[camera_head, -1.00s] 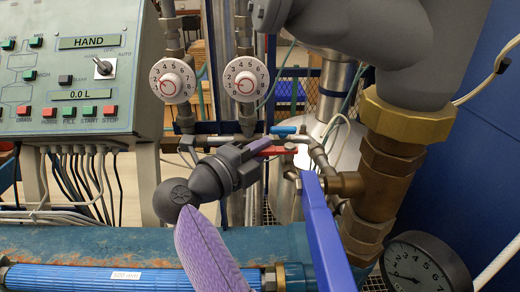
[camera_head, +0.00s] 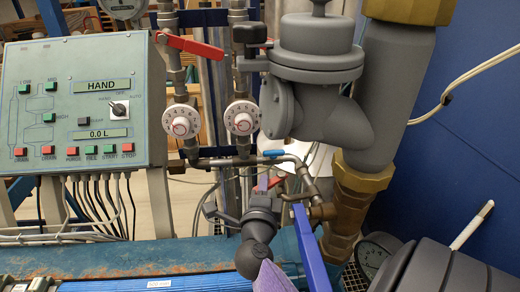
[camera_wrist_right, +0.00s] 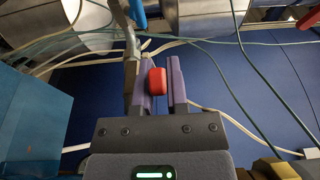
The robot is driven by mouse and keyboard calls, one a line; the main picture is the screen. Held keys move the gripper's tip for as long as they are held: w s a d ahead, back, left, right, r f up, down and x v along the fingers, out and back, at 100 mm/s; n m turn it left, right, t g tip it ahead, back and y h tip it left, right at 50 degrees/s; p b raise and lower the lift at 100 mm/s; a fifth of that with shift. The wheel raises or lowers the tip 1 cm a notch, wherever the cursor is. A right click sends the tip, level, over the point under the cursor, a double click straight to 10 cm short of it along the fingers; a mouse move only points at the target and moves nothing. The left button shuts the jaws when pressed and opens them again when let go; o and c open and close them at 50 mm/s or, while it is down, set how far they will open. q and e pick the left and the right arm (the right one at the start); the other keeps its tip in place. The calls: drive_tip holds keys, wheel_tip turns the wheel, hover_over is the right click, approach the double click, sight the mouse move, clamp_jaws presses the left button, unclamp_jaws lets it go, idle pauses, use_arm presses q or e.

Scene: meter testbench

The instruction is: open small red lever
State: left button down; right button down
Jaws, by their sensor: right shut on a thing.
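The small red lever (camera_head: 274,182) sits at the pipe valve in the middle of the head view, partly hidden by my fingers. In the right wrist view the rounded red lever end (camera_wrist_right: 156,82) lies between the two fingers of the right gripper (camera_wrist_right: 162,84), against the left one. The gripper is shut on it. My left gripper is not in view.
A small blue lever (camera_head: 274,153) sits just above, and a long blue handle (camera_head: 310,248) stands close to the right. A larger red lever (camera_head: 190,45) is higher up. The control panel (camera_head: 75,100), dials and grey valve body (camera_head: 315,75) surround the pipes.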

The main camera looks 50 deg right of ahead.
drive_tip(key=shift+s+n+t+y+p, duration=0.25)
drive_tip(key=shift+n+t+y+p, duration=0.3)
drive_tip(key=shift+t, duration=0.25)
drive_tip(key=c, duration=0.6)
unclamp_jaws()
drive_tip(key=shift+c, duration=0.2)
drive_tip(key=shift+a, duration=0.1)
